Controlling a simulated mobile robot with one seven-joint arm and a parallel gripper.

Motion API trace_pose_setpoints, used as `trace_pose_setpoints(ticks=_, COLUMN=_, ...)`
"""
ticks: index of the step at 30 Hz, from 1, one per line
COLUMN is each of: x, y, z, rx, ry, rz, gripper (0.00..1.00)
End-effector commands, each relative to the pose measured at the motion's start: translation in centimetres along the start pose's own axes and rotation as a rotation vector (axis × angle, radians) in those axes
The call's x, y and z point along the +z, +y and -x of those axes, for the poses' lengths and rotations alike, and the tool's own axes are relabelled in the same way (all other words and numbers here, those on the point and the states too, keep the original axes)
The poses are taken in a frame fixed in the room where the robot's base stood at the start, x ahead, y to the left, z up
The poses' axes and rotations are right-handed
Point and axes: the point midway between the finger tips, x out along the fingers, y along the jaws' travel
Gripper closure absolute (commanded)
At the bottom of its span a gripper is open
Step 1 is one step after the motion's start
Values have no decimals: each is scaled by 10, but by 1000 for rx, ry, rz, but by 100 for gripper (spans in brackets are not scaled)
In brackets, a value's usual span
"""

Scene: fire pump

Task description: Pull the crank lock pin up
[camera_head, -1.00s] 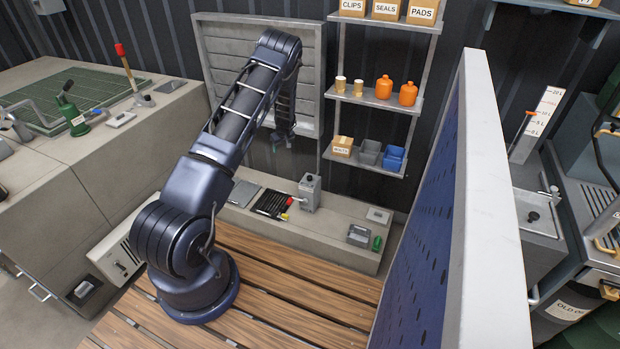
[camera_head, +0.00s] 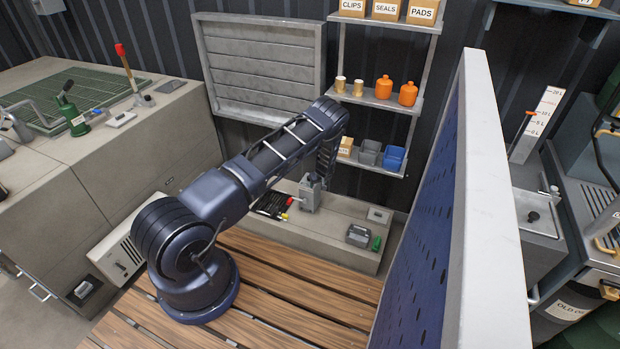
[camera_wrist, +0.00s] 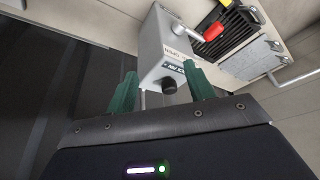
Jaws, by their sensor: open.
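The grey crank box (camera_head: 309,197) stands on the low concrete bench. In the wrist view the box (camera_wrist: 160,45) shows its crank arm with a red handle (camera_wrist: 213,31). A dark round knob (camera_wrist: 169,86), which looks like the lock pin's knob, sticks out at the box's near end beside a small label. My gripper (camera_wrist: 160,68) is open, its two green fingers on either side of the knob in the picture. I cannot tell how far apart in depth they are; no contact shows. In the head view my gripper (camera_head: 316,182) is just above the box, its fingers hard to make out.
A black slotted grate (camera_head: 270,203) lies left of the box. A grey container (camera_head: 358,236) and a green item (camera_head: 376,243) are on the bench to its right. Shelves with bins (camera_head: 391,158) hang behind, and a blue perforated panel (camera_head: 415,250) stands at right.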

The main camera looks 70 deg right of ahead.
Motion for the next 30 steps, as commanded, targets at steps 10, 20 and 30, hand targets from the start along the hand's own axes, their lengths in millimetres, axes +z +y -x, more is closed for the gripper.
trace_pose_setpoints(ticks=10, x=-59, y=-1, z=-24, rx=1, ry=2, rz=3, gripper=47)
trace_pose_setpoints(ticks=20, x=-88, y=-1, z=-55, rx=-1, ry=-1, rz=0, gripper=47)
trace_pose_setpoints(ticks=30, x=-88, y=-1, z=-82, rx=0, ry=0, rz=1, gripper=47)
